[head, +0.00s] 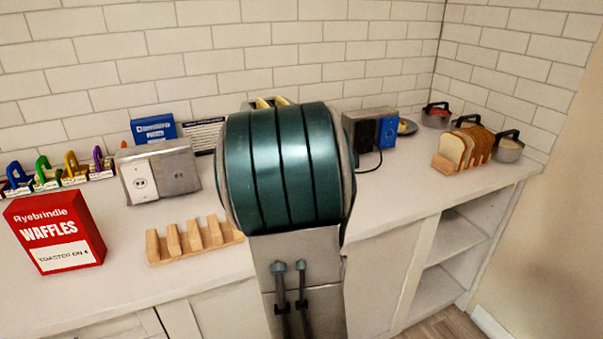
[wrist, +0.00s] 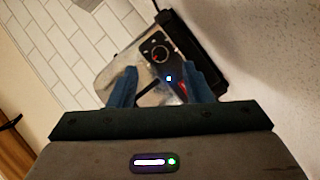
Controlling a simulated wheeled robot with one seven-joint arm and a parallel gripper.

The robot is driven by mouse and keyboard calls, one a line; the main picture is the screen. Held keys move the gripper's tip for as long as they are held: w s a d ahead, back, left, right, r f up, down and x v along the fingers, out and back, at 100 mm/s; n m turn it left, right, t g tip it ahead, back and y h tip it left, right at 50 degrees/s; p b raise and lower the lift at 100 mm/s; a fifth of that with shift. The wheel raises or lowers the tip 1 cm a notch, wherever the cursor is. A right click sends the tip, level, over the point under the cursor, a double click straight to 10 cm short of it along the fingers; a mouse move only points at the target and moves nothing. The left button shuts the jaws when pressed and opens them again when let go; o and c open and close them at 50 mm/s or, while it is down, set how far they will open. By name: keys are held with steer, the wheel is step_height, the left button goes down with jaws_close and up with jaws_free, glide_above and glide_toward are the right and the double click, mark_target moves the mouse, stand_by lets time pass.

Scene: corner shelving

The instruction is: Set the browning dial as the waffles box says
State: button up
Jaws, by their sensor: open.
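The red waffles box (head: 55,228) stands at the left of the counter in the head view; its label reads "TOASTER ON 4". A silver toaster (head: 370,114) with a black panel stands at the back, right of my arm. The wrist view shows a metal body with a black panel (wrist: 178,62) ahead, with a round silver-rimmed dial (wrist: 160,54) on it. The dial's setting is too small to read. My gripper (wrist: 157,77) is open and empty, its blue fingers either side of the panel's lower part. My arm hides it in the head view.
A grey metal box with a socket plate (head: 158,172) and an empty wooden rack (head: 193,241) are left of my arm. A blue box (head: 154,129) stands behind. Bare counter (head: 400,190) lies before the silver toaster.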

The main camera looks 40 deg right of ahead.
steer(key=x, duration=0.5)
steer(key=shift+w+d+f, duration=0.1)
steer(key=shift+w+d, duration=0.05)
steer(key=shift+w, duration=0.1)
jaws_close()
